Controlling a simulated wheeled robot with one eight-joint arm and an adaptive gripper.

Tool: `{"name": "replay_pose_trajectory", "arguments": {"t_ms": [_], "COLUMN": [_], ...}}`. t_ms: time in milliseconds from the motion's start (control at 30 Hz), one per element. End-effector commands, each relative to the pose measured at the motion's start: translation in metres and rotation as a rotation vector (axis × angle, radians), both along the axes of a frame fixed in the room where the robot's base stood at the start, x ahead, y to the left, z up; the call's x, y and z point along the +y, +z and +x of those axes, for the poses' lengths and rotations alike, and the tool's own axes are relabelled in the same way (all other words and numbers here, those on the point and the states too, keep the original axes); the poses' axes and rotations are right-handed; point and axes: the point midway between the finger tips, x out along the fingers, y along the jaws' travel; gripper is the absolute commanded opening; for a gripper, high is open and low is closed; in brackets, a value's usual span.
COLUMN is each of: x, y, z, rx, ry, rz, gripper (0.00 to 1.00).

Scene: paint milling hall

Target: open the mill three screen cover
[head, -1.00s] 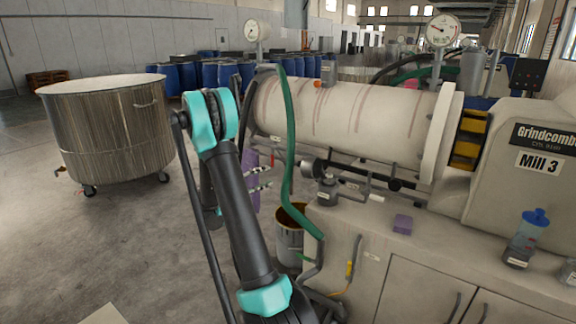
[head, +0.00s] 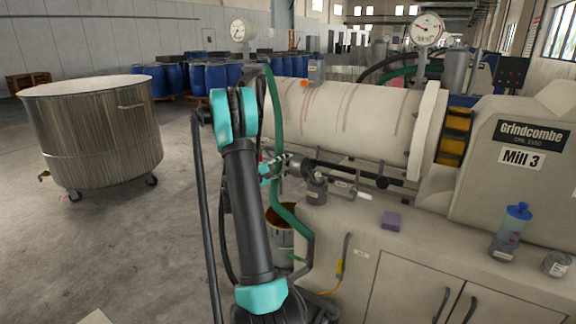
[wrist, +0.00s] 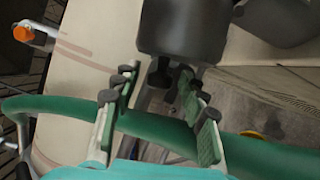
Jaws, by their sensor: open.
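Mill three is a long cream cylinder (head: 345,112) with brown drip streaks, beside a housing (head: 485,190) labelled "Mill 3". Its left end is largely hidden behind my arm in the head view, and I cannot identify the screen cover for certain. My gripper (head: 274,168) is at the lower left end of the mill, partly hidden by my arm. In the wrist view my gripper (wrist: 158,88) is open. A thick green hose (wrist: 155,128) crosses at the fingers; I cannot tell if it touches them. A dark grey cylindrical part (wrist: 185,30) is just beyond the fingertips.
The green hose (head: 276,120) hangs down the mill's left end. A bucket (head: 279,248) stands below it. A large wheeled tank (head: 95,135) stands left, with open floor between.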

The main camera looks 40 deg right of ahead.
Motion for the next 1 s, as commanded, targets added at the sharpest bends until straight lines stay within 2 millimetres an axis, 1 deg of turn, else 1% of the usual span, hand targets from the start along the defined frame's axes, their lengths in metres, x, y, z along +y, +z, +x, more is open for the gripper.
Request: {"name": "replay_pose_trajectory", "arguments": {"t_ms": [133,367,467,700,733,1000], "x": [-0.0056,-0.0059,-0.0058,-0.0057,-0.0056,-0.0056], "y": [0.0004,0.0005,0.0005,0.0004,0.0004,0.0004], "z": [0.0000,0.0001,0.0001,0.0000,0.0001,-0.0001], "rx": [0.000,0.000,0.000,0.000,0.000,-0.001], "ry": [0.001,0.001,0.001,0.001,0.001,0.001], "rz": [0.000,0.000,0.000,0.000,0.000,0.001], "gripper": [0.43,0.43,0.32,0.02,0.00,0.00]}}
